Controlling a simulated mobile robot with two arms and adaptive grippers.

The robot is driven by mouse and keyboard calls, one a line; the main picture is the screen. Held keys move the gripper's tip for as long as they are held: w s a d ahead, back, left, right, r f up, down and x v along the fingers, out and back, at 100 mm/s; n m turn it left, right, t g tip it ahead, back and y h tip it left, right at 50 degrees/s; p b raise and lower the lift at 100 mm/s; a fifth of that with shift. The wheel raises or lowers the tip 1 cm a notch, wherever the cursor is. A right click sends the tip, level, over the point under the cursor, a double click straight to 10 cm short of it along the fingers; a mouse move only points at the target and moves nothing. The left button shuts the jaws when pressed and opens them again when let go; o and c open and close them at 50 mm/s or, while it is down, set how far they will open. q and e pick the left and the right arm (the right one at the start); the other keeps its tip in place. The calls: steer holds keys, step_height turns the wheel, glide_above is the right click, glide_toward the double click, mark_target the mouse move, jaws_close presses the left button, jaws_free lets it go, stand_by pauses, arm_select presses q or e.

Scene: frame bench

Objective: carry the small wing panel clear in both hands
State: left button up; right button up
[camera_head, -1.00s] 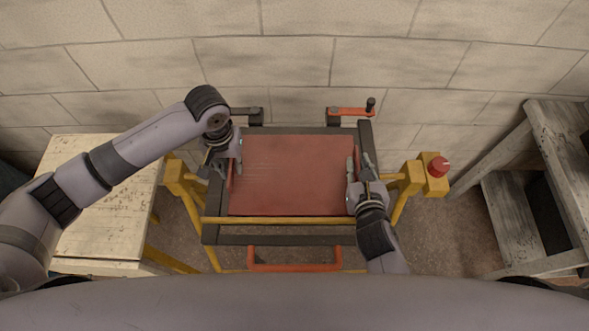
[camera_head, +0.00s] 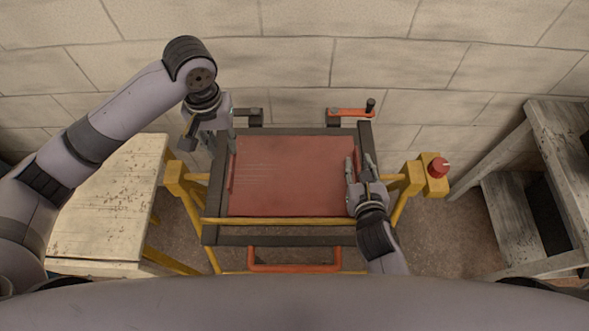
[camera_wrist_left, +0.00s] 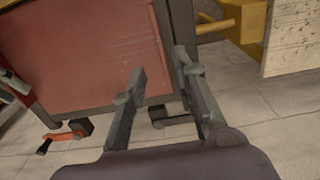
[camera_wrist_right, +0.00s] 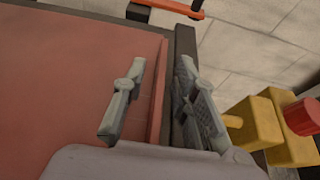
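The small wing panel (camera_head: 290,178) is a flat red panel with raised side edges, lying in a dark frame (camera_head: 285,239) on a yellow stand. My left gripper (camera_head: 210,146) is open and empty, above the frame's left side and apart from the panel; the left wrist view shows its spread fingers (camera_wrist_left: 158,66) pointing towards the panel's edge (camera_wrist_left: 160,35). My right gripper (camera_head: 359,162) is at the panel's right edge. In the right wrist view its fingers (camera_wrist_right: 160,72) are open, on either side of the raised red edge (camera_wrist_right: 157,95), with visible gaps.
Two clamps stand at the frame's back: a dark one (camera_head: 248,113) and one with an orange lever (camera_head: 348,112). A red button (camera_head: 439,166) on a yellow box is right of the frame. A pale table (camera_head: 105,215) stands left, grey wooden shelves (camera_head: 545,185) right.

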steer(key=shift+s, duration=0.1)
steer(key=shift+s+r, duration=0.1)
steer(key=shift+s, duration=0.2)
arm_select(q)
steer(key=shift+r, duration=0.75)
arm_select(e)
steer(key=v, duration=1.1)
steer(key=shift+r, duration=0.15)
steer(key=shift+s+d, duration=0.1)
steer(key=shift+s+d, duration=0.55)
steer(key=shift+d, duration=0.2)
steer(key=shift+s+d, duration=0.6)
steer(key=shift+d, duration=0.2)
steer(key=shift+s+d, duration=0.55)
steer(key=shift+d, duration=0.25)
arm_select(q)
steer(key=shift+s, duration=0.1)
arm_select(e)
steer(key=shift+s, duration=0.1)
